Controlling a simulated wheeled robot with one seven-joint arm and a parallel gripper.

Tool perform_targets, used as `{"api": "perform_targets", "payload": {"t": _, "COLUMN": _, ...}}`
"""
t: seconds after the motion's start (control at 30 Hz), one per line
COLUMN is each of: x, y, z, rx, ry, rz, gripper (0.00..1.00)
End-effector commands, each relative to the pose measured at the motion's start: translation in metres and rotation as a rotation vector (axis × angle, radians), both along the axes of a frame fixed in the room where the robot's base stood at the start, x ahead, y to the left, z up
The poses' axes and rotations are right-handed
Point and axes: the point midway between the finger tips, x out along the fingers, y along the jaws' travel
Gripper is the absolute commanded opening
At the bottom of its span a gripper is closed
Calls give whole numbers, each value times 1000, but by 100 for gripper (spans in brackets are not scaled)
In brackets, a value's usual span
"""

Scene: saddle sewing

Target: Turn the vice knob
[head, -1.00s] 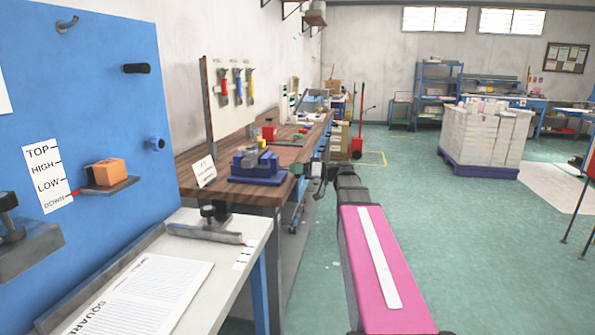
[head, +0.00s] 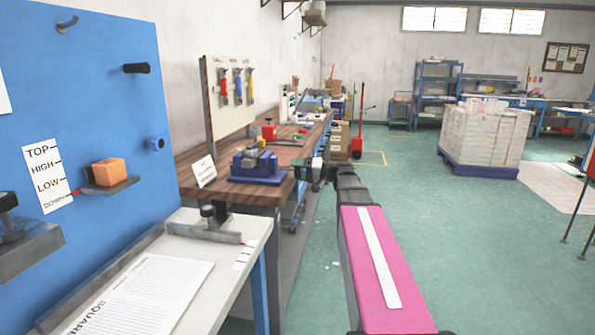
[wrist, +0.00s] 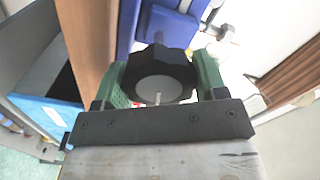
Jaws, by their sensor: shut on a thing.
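The blue vice (head: 257,166) stands on the front corner of the wooden workbench in the head view. Its blue body also shows at the top of the wrist view (wrist: 127,20). The vice knob (wrist: 160,82) is black and ridged with a grey round face, and it faces the wrist camera. My gripper (wrist: 163,72) has green fingers on the left and right sides of the knob and is shut on it. In the head view my gripper (head: 308,171) is small and dark at the right side of the vice, so its fingers are hard to make out there.
The wooden bench (head: 190,168) runs back along the wall, with a tool panel (head: 234,118) behind the vice. A white table (head: 215,268) and a blue board (head: 100,110) stand at the left.

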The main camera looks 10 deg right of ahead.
Motion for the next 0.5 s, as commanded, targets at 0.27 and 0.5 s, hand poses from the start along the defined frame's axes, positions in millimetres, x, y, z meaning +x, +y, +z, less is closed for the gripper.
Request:
{"api": "perform_targets", "payload": {"t": 0.27, "x": 0, "y": 0, "z": 0, "rx": 5, "ry": 13, "rz": 0, "gripper": 42}}
{"api": "perform_targets", "payload": {"t": 0.5, "x": 0, "y": 0, "z": 0, "rx": 5, "ry": 12, "rz": 0, "gripper": 75}}
